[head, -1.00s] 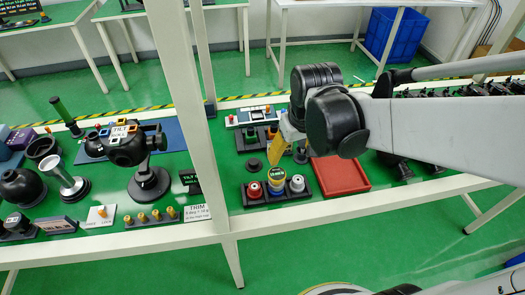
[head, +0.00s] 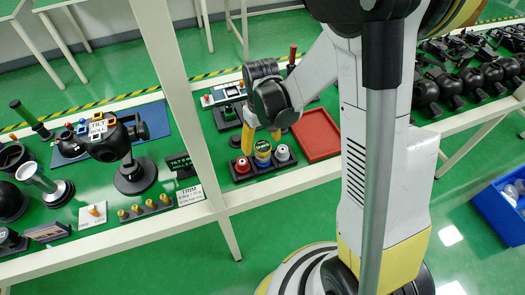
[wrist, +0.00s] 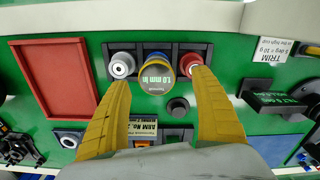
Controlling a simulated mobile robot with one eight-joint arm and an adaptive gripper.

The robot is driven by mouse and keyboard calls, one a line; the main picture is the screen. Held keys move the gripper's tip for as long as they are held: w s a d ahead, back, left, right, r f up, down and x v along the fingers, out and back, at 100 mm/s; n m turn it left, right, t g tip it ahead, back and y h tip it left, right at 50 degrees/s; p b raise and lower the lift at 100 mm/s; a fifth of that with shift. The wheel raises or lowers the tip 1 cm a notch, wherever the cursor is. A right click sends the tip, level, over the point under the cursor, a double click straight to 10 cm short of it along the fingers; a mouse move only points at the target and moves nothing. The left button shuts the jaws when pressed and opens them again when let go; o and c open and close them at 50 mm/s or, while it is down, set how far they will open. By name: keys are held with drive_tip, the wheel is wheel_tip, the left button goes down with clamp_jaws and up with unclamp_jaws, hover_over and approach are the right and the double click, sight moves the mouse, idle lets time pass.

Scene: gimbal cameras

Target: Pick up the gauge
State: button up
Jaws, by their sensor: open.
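The gauge is a round piece with a dark green dial reading "1.0 mm in" and a yellow and blue body (wrist: 156,74). It stands in the middle slot of a black rack (wrist: 204,50), between a white-grey knob (wrist: 121,65) and a red knob (wrist: 187,67). In the head view the gauge (head: 263,153) shows just below my gripper (head: 262,137). My gripper is open, its two yellow fingers reaching toward the gauge from either side in the wrist view (wrist: 160,85). Whether they touch it I cannot tell.
A red tray (head: 317,134) lies right of the rack in the head view. A white table post (head: 180,95) stands to the left. A black gimbal camera labelled TILT (head: 108,138) stands further left. Several black devices (head: 450,80) line the right side.

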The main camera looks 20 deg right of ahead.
sight(263, 146)
drive_tip(key=f, duration=0.1)
drive_tip(key=f+b, duration=0.1)
drive_tip(key=f, duration=0.1)
drive_tip(key=f+b, duration=0.1)
drive_tip(key=shift+w+d+f, duration=0.25)
drive_tip(key=shift+f, duration=0.15)
drive_tip(key=shift+r, duration=0.1)
clamp_jaws()
